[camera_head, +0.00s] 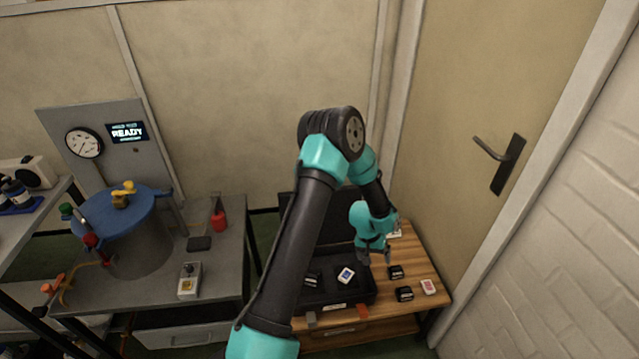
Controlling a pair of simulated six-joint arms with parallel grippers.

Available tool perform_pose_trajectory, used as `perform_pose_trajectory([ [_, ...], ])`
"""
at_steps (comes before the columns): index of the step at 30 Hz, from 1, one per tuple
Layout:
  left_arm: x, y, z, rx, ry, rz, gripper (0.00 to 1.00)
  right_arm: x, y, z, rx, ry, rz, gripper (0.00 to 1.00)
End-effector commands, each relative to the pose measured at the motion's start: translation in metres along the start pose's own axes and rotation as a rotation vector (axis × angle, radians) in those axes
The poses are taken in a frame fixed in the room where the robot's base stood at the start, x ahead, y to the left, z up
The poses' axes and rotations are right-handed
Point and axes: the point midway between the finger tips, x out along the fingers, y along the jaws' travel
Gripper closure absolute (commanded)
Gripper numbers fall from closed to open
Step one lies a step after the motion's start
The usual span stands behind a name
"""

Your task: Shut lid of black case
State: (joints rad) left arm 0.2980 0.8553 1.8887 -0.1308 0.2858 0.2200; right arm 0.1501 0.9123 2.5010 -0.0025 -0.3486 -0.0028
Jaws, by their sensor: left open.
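The black case (350,298) sits open on the wooden bench at the lower middle. Its black lid (288,213) stands raised at the back, and my left arm hides much of it. Inside the case are a white and blue block (346,275) and a dark block (312,279). My left gripper (374,261) is open, pointing down at the right side of the case. Whether it touches the case I cannot tell. My right gripper is not in view.
On the wooden bench (425,265), right of the case, lie two black blocks (404,294) and a pink and white block (428,286). A grey workbench (225,255) with a blue-topped cylinder (105,212) stands left. A door (500,110) is at right.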

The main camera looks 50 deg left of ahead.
Motion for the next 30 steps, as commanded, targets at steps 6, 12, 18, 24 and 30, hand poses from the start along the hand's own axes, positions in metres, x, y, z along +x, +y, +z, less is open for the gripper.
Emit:
perform_pose_trajectory([
  [6, -0.069, -0.048, -0.091, -0.127, 0.034, -0.064, 0.11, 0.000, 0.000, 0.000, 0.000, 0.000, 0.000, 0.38],
  [12, -0.153, -0.101, -0.150, -0.265, 0.060, -0.138, 0.11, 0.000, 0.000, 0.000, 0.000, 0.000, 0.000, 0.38],
  [18, -0.252, -0.158, -0.183, -0.425, 0.088, -0.218, 0.11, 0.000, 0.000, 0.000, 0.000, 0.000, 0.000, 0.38],
  [24, -0.324, -0.196, -0.188, -0.550, 0.107, -0.272, 0.11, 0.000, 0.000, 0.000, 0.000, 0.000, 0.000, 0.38],
  [30, -0.337, -0.203, -0.187, -0.575, 0.105, -0.283, 0.11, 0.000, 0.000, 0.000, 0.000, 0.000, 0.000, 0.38],
])
